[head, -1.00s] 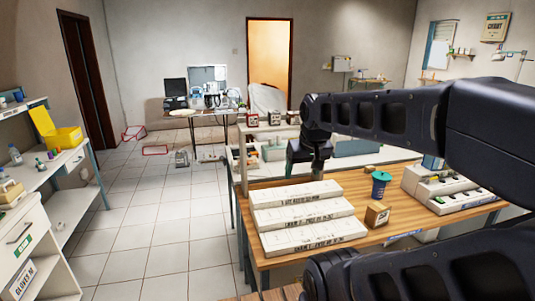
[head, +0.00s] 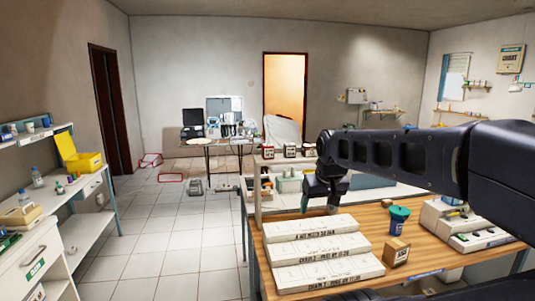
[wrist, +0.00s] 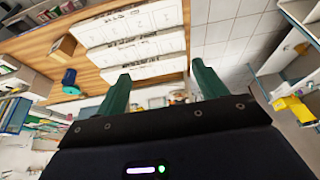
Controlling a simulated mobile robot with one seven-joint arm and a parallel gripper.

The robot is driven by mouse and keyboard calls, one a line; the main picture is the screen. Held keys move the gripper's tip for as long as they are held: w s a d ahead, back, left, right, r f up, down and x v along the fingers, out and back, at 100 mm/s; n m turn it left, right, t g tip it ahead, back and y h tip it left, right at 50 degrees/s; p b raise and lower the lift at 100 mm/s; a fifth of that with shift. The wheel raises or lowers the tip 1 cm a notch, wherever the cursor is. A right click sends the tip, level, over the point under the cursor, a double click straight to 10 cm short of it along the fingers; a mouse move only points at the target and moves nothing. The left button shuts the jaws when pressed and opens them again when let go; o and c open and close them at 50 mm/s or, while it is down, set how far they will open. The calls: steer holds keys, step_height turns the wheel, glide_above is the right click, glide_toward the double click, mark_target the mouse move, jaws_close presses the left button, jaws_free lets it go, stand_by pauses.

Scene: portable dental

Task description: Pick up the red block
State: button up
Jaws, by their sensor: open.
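I cannot single out a plain red block in either view. Small dark-red and white boxes (head: 267,151) stand in a row on the raised shelf behind the wooden table in the head view. My gripper (head: 331,203) hangs over the wooden table, near the far end of the white stepped labelled boxes. In the wrist view the two green fingers of my gripper (wrist: 163,84) are spread apart with nothing between them.
The wooden table (head: 375,222) holds the white labelled boxes (head: 325,252), a teal-lidded cup (head: 398,220), a small brown box (head: 396,252) and a white rack (head: 470,228). A yellow bin (head: 88,163) sits on the left shelf. The tiled floor (head: 180,235) is open.

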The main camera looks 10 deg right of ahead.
steer(key=shift+c, duration=0.2)
stand_by(0.5)
steer(key=w+r+m+g+h, duration=0.1)
steer(key=w+r+m, duration=0.45)
steer(key=w, duration=0.95)
steer(key=w+r+m+g+h, duration=0.1)
steer(key=w+r+m+g, duration=0.15)
steer(key=w+r, duration=0.9)
steer(key=m+h, duration=0.3)
steer(key=m, duration=0.7)
glide_toward(269, 151)
steer(key=w+d, duration=0.1)
steer(key=w, duration=0.2)
steer(key=shift+g+y, duration=0.3)
steer(key=shift+g, duration=0.15)
steer(key=shift+x, duration=5.35)
steer(key=shift+a, duration=0.1)
steer(key=c, duration=1.1)
steer(key=shift+w+r, duration=0.1)
